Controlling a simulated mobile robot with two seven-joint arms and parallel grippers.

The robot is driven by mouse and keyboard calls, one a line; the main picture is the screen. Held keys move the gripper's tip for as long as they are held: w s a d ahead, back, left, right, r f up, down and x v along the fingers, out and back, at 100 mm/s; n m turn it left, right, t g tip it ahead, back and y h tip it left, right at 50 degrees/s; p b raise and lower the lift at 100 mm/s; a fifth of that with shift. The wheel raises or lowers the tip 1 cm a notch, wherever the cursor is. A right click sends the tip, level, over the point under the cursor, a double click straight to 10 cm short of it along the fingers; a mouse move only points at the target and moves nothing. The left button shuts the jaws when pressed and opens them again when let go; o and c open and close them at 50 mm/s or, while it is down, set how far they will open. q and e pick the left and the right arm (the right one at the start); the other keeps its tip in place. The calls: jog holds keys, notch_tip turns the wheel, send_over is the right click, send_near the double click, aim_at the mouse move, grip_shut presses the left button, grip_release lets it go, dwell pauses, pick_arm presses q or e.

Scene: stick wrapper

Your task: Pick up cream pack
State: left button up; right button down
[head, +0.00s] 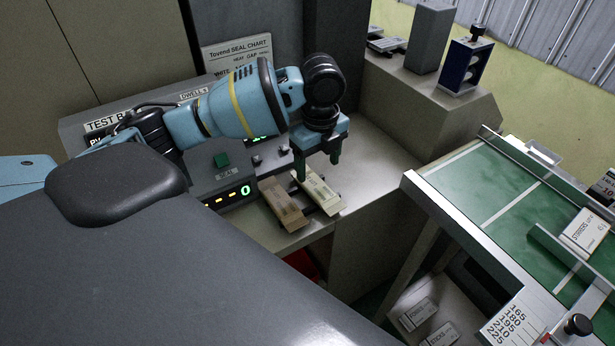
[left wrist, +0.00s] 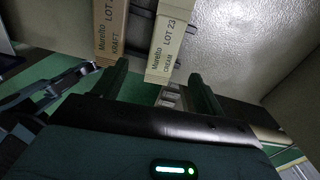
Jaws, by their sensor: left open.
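The cream pack (head: 322,195) is a pale, narrow box lying on a ledge in front of the control panel. In the left wrist view the cream pack (left wrist: 166,48) reads "Murello CREAM LOT 23". My left gripper (head: 317,168) is open and empty, pointing down just above the cream pack's far end. In the left wrist view my left gripper's dark fingers (left wrist: 160,86) stand apart, with the cream pack showing between them. The browner kraft pack (head: 283,206) lies just left of it; its label also shows in the left wrist view (left wrist: 110,28). My right gripper is not in view.
The panel (head: 222,175) with a green button and lit display stands behind and left of the packs. A green-topped table with metal rails (head: 477,188) is at the right, bearing a white sticker box (head: 584,232). Bare grey counter (head: 372,150) lies right of the packs.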

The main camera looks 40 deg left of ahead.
aim_at(317, 186)
pick_arm(q)
jog(key=shift+w+a, duration=0.1)
jog(key=shift+a, duration=0.1)
jog(key=shift+d, duration=0.1)
jog(key=shift+f, duration=0.8)
jog(key=shift+w+a+f, duration=0.1)
jog(key=shift+w+f, duration=0.1)
jog(key=shift+f, duration=1.35)
jog(key=shift+w+a+f, duration=0.1)
jog(key=shift+w+f, duration=0.05)
jog(key=shift+f, duration=1.35)
jog(key=c, duration=1.1)
jog(key=shift+o, duration=0.2)
jog(key=shift+r, duration=0.1)
